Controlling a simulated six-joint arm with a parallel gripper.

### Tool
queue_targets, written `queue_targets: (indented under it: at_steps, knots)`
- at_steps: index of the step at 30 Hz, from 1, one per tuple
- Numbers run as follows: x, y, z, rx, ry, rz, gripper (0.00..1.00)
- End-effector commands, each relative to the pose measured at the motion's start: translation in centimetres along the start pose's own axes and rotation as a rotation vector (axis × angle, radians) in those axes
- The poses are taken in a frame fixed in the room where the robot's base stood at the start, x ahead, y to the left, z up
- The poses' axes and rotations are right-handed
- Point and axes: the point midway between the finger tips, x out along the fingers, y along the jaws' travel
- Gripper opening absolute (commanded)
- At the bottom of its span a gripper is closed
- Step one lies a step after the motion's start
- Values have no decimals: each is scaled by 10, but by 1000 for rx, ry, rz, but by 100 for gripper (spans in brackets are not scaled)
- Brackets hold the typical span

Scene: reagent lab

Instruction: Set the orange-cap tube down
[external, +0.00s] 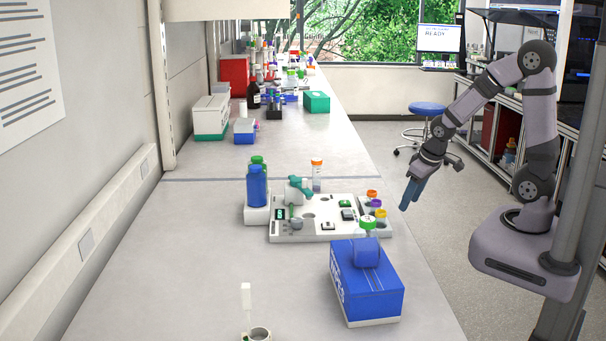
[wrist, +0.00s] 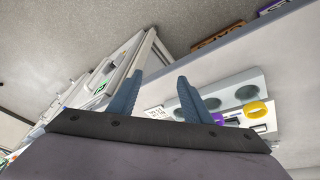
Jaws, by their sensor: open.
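A clear tube with an orange cap (external: 316,174) stands upright on the bench, behind the white device. A second orange cap (external: 371,194) shows in the rack at the device's right, with a purple and a yellow cap (external: 381,213) nearby. My gripper (external: 405,205) is open and empty, with its blue fingers pointing down beyond the bench's right edge, apart from both orange caps. In the wrist view, my fingers (wrist: 162,84) are spread with nothing held between them. The yellow cap (wrist: 256,109) and purple cap (wrist: 218,118) show at right; no orange cap is clear there.
The white device (external: 318,232) holds a teal-armed instrument (external: 297,190). Blue and green bottles (external: 257,187) stand at its left. A blue box (external: 370,285) stands in front. Bare bench lies at left (external: 190,260). The rack shows empty holes (wrist: 246,93).

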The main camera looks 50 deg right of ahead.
Motion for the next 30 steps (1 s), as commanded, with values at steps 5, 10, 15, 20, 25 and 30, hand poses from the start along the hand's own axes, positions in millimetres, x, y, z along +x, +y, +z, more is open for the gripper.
queue_targets:
  at_steps: [5,10,15,20,25,30]
  knots:
    - [-24,-16,81,11,-221,-39,45]
    - [-36,-25,116,14,-322,-68,45]
    - [-39,-26,122,13,-340,-73,45]
    - [-38,-26,122,13,-338,-72,45]
    - [-38,-26,121,13,-338,-72,45]
    - [-38,-26,121,13,-338,-72,45]
